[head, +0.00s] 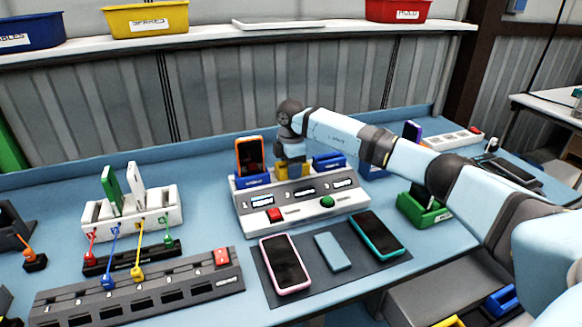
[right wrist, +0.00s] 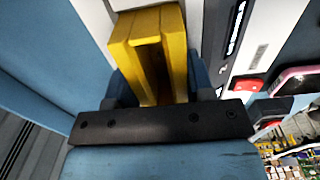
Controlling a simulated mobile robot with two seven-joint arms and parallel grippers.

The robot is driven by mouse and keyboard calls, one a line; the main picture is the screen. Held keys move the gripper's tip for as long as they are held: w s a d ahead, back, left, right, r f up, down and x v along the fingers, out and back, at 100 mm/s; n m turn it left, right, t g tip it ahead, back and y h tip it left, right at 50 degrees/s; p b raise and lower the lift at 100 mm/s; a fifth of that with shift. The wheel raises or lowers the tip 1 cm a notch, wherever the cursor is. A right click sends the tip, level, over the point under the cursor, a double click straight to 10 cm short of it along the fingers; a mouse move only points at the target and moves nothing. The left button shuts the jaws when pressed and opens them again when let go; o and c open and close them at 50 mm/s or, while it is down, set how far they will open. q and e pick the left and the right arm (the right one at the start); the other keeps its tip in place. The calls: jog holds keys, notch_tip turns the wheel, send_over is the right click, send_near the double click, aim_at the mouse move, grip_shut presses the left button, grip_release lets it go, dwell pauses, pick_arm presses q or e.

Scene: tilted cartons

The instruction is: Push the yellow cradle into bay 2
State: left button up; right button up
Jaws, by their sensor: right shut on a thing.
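The yellow cradle (head: 290,170) is at the middle bay of the white and grey test station (head: 300,202), between two blue cradles. My right gripper (head: 291,159) points down from above and is shut on the yellow cradle. In the right wrist view the yellow cradle (right wrist: 148,45), with a dark slot in it, sits between the blue-grey fingers of the gripper (right wrist: 165,92). The gripper hides part of the cradle, and I cannot tell how deep it sits in the bay. My left gripper is not in view.
The left blue cradle (head: 253,181) holds an orange phone (head: 249,156); the right blue cradle (head: 328,161) looks empty. A red button (head: 275,214) and a green button (head: 327,202) are on the station's front. A pink phone (head: 284,263), blue slab (head: 332,251) and teal phone (head: 377,232) lie in front.

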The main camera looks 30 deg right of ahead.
jog(key=shift+s+a+f, duration=0.1)
jog(key=shift+f, duration=0.3)
jog(key=o, duration=1)
notch_tip(320, 180, up, 15)
jog(key=shift+f, duration=0.2)
